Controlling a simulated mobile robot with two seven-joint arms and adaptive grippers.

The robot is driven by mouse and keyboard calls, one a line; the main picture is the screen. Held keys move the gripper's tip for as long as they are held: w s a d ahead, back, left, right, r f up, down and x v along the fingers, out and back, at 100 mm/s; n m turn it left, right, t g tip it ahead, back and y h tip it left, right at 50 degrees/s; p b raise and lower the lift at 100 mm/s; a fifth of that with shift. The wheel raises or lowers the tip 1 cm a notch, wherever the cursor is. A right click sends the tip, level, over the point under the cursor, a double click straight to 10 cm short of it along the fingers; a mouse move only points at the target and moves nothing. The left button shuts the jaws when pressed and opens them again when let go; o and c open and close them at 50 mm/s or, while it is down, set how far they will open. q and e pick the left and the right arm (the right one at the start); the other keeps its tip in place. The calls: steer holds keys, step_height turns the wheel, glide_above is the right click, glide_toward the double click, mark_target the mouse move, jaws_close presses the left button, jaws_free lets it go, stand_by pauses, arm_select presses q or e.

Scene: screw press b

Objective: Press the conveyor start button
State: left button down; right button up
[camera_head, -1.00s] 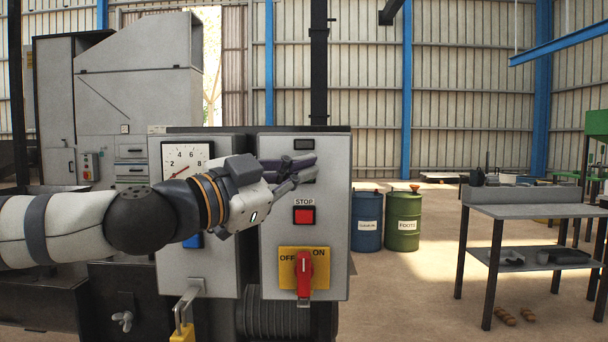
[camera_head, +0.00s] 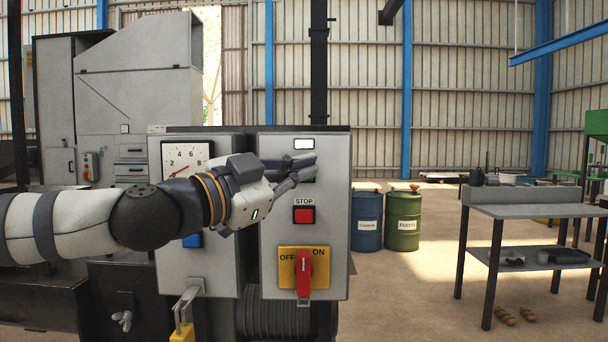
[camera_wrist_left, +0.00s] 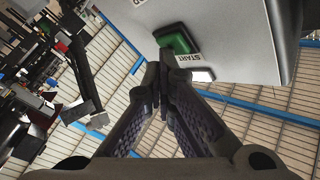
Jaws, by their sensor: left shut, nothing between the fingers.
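My left gripper (camera_head: 306,170) is shut and empty, its fingertips at the upper part of the right grey control panel (camera_head: 328,222). In the left wrist view the green button (camera_wrist_left: 179,40) with the START label (camera_wrist_left: 183,59) lies right at the tips of the shut fingers (camera_wrist_left: 163,85). They look to be touching or nearly touching it; I cannot tell how far it is pushed in. In the head view the gripper hides this button. Above it, the small indicator window (camera_head: 304,144) is lit white. My right gripper is not in view.
Below the gripper are the red STOP button (camera_head: 304,215) and a red rotary switch (camera_head: 304,271) on a yellow OFF/ON plate. A gauge (camera_head: 185,158) is on the left panel. A blue drum (camera_head: 367,222), a green drum (camera_head: 403,222) and a workbench (camera_head: 525,211) stand to the right.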

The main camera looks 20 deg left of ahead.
steer(key=shift+r, duration=0.1)
arm_select(q)
steer(key=shift+s+d+p, duration=0.2)
steer(key=shift+s+p, duration=0.2)
steer(key=shift+s, duration=0.45)
arm_select(e)
steer(key=shift+w+r, duration=0.4)
steer(key=shift+w, duration=0.05)
